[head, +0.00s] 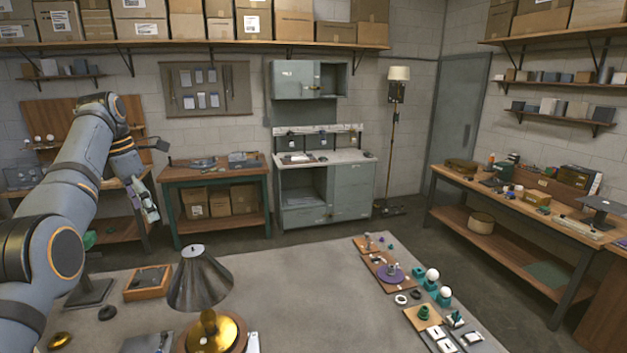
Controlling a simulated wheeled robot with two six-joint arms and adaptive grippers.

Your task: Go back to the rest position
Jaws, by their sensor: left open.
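My left arm comes in from the left and bends down, with its gripper (150,208) raised above the far left part of the grey table (300,275). The gripper is open, holds nothing visible and is apart from the lamp parts. A dark ribbed lampshade (200,280) stands at the table's near middle. A shiny brass lamp base (212,332) sits just in front of it; whether they are joined is hard to tell. My right gripper is not in view.
A wooden tray (147,292) lies left of the shade. Boards (367,246) with bulbs, rings and small fittings line the table's right side. The table's middle is clear. Workbenches (212,172) stand along the back wall, and another bench (520,207) stands on the right.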

